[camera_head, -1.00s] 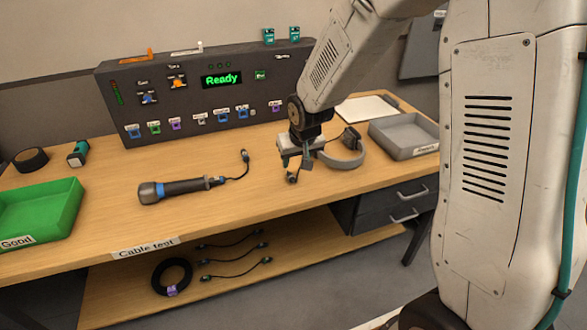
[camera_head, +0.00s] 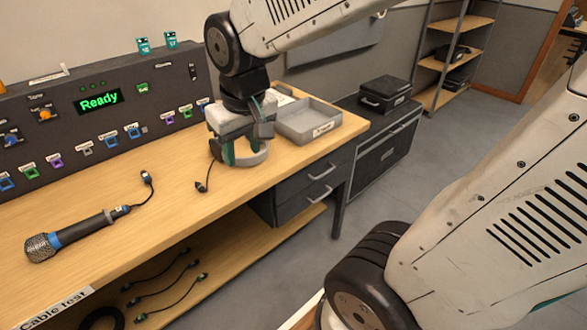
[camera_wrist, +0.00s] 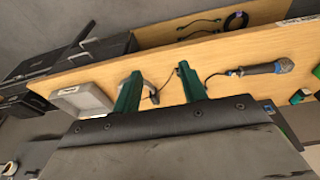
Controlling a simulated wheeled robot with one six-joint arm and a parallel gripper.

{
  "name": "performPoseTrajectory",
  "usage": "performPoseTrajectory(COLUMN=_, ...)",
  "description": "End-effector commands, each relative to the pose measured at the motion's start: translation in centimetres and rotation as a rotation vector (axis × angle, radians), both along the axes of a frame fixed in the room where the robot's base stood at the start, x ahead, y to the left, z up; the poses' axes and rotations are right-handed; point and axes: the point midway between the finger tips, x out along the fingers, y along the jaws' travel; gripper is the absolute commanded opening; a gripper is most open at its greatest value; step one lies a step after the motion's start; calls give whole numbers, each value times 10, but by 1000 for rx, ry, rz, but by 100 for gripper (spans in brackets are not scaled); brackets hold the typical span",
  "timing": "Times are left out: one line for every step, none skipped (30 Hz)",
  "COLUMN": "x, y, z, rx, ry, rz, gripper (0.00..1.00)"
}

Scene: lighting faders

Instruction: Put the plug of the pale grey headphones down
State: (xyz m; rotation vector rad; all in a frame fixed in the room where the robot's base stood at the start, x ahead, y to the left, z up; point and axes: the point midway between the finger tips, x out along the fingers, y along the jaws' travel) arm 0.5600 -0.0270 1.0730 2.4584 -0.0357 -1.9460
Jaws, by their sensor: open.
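The pale grey headphones (camera_head: 252,156) lie on the bench toward its right end, in the head view. Their thin dark cable runs left to the plug (camera_head: 201,187), which lies on the wood apart from my gripper (camera_head: 225,157). My gripper is open and empty, its green fingers pointing down over the headphones and partly hiding them. In the wrist view (camera_wrist: 158,72) the fingers are spread, with the headphones (camera_wrist: 124,84) partly behind the left one. The dark plug (camera_wrist: 153,97) shows small in the gap between them.
A grey tray (camera_head: 336,129) stands right of the headphones. A microphone (camera_head: 72,235) with a short cable lies on the left of the bench (camera_head: 160,225). The console (camera_head: 60,128) with its lit "Ready" display stands along the back. Bare wood lies between microphone and plug.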

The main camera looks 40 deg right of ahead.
Motion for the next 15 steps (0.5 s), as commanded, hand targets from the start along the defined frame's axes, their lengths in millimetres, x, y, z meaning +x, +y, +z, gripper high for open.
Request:
performPoseTrajectory(x=-26, y=-2, z=10, rx=1, ry=8, rz=0, gripper=42)
performPoseTrajectory(x=-39, y=-3, z=14, rx=2, ry=20, rz=0, gripper=42)
performPoseTrajectory(x=-58, y=-3, z=18, rx=4, ry=37, rz=0, gripper=42)
performPoseTrajectory(x=-70, y=-4, z=20, rx=6, ry=47, rz=1, gripper=42)
performPoseTrajectory(x=-82, y=-4, z=22, rx=8, ry=58, rz=3, gripper=42)
performPoseTrajectory(x=-95, y=-4, z=24, rx=10, ry=70, rz=5, gripper=42)
performPoseTrajectory(x=-105, y=-4, z=25, rx=11, ry=79, rz=6, gripper=42)
performPoseTrajectory(x=-113, y=-4, z=25, rx=13, ry=87, rz=6, gripper=42)
performPoseTrajectory(x=-122, y=-4, z=26, rx=14, ry=96, rz=7, gripper=42)
performPoseTrajectory(x=-127, y=-4, z=26, rx=14, ry=101, rz=8, gripper=42)
performPoseTrajectory(x=-131, y=-4, z=26, rx=15, ry=106, rz=8, gripper=42)
performPoseTrajectory(x=-136, y=-4, z=26, rx=15, ry=111, rz=9, gripper=42)
performPoseTrajectory(x=-138, y=-4, z=26, rx=16, ry=114, rz=10, gripper=42)
performPoseTrajectory(x=-139, y=-4, z=26, rx=16, ry=116, rz=10, gripper=42)
performPoseTrajectory(x=-141, y=-4, z=26, rx=17, ry=118, rz=11, gripper=42)
